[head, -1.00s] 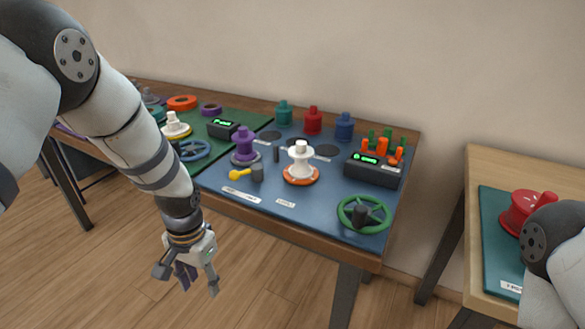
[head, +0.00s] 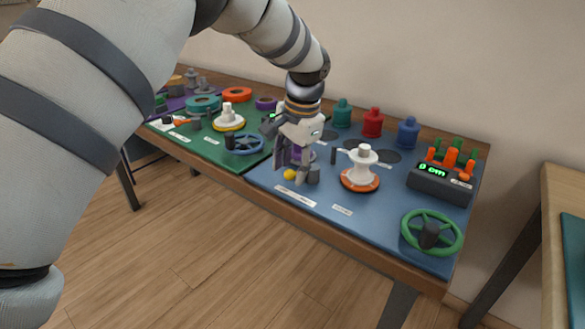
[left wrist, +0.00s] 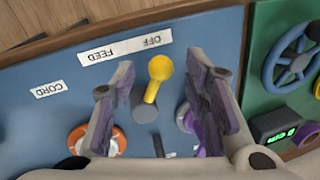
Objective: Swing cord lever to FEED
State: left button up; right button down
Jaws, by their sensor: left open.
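The cord lever has a yellow knob (head: 290,174) and a grey pivot, on the blue panel near the front edge. In the left wrist view the yellow arm (left wrist: 157,75) leans from its grey base (left wrist: 146,108) toward the label strip (left wrist: 125,46), nearer its OFF end than FEED. My left gripper (head: 291,166) is open and points down over the lever. In the left wrist view its fingers stand on either side of the lever, with gaps between. The gripper partly hides the lever in the head view. My right gripper is out of view.
Beside the lever stand a white spool on an orange disc (head: 360,180) and a purple spool (left wrist: 192,124). A green handwheel (head: 432,232) and a display box (head: 441,184) are to the right. Red (head: 373,122) and blue (head: 408,132) bobbins stand at the back.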

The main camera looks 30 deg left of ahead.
pick_arm(q)
jog(key=shift+a+f, duration=0.1)
jog(key=shift+f, duration=0.3)
grip_shut()
